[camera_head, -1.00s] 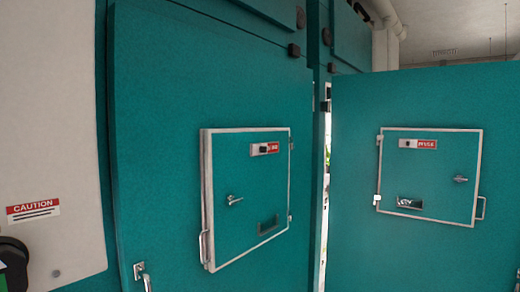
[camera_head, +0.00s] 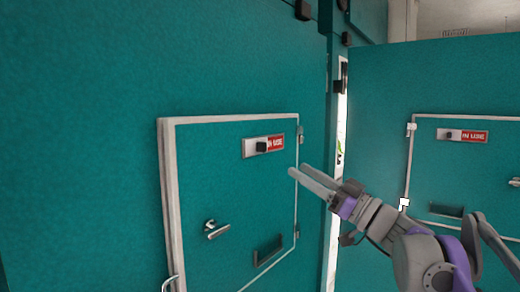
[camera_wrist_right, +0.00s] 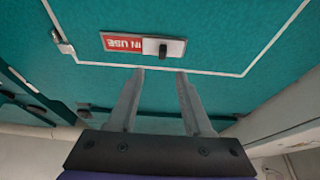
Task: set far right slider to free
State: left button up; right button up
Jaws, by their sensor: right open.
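A slider sign (camera_head: 252,147) on the near small hatch has a silver plate, a black knob (camera_head: 262,147) near its middle and a red IN USE label to the right. A second slider sign (camera_head: 476,136), also reading IN USE, is on the hatch at the right. My right gripper (camera_head: 297,170) is open and empty, its fingertips just below and right of the near sign. In the right wrist view, the near sign (camera_wrist_right: 122,42) appears upside down, with its knob (camera_wrist_right: 162,50) beyond the gap between the fingertips (camera_wrist_right: 161,74). My left gripper is out of view.
The near hatch has a white frame (camera_head: 168,200), a latch handle (camera_head: 216,229) and a dark slot (camera_head: 268,249). The right door (camera_head: 385,90) stands beyond a bright gap. Hinges (camera_head: 301,134) line the near hatch's right edge.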

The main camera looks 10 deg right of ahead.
aim_at(265, 148)
jog(key=p+x, duration=0.1)
jog(key=x, duration=0.9)
jog(key=shift+s+a+r, duration=0.1)
jog(key=shift+a+r, duration=0.15)
grip_shut()
dwell(1.0)
